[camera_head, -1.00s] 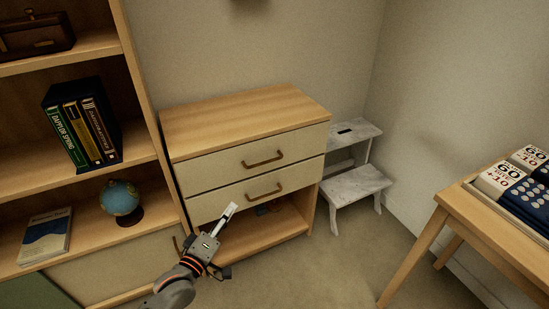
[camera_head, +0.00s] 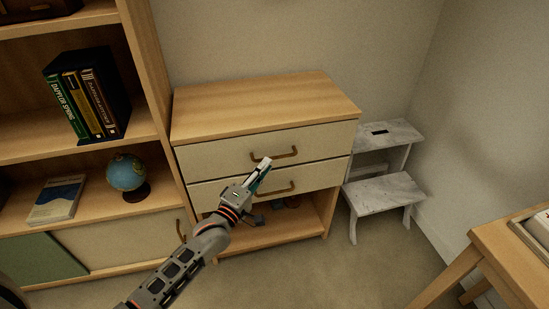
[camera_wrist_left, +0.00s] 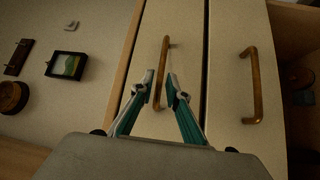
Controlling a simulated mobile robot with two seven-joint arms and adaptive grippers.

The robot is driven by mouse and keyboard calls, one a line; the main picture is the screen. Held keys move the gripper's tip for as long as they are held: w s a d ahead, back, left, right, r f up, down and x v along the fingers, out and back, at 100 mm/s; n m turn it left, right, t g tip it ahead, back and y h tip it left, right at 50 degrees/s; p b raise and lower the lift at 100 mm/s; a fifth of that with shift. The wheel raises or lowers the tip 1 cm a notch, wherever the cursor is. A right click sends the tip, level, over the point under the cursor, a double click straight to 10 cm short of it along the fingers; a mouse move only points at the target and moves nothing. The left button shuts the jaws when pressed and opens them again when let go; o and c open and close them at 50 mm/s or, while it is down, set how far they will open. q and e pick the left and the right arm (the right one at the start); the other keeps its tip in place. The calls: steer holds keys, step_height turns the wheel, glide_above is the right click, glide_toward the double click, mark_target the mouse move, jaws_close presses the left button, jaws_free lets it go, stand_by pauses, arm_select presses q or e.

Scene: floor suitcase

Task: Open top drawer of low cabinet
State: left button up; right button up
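The low cabinet (camera_head: 265,100) has a wooden top and two cream drawers. Its top drawer (camera_head: 210,155) looks closed, with a bronze bar handle (camera_head: 285,155). My left gripper (camera_head: 263,168) is just in front of this handle, its tips overlapping the handle's left end in the head view. In the left wrist view, the gripper (camera_wrist_left: 160,78) is open, with one fingertip on each side of the top handle (camera_wrist_left: 163,60). I cannot tell whether the fingers touch it. The lower drawer's handle (camera_wrist_left: 255,85) is to the right there. My right gripper is not in view.
A bookshelf (camera_head: 150,60) with books and a globe (camera_head: 126,173) stands against the cabinet's left. A marble-look step stool (camera_head: 385,190) is close on the right. A wooden table (camera_head: 495,240) is at the lower right. Floor in front of the cabinet is clear.

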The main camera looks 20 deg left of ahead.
mark_target(273, 157)
arm_select(q)
steer(key=shift+b+x, duration=0.4)
steer(key=shift+x, duration=2.05)
steer(key=shift+d+f, duration=0.1)
jaws_close()
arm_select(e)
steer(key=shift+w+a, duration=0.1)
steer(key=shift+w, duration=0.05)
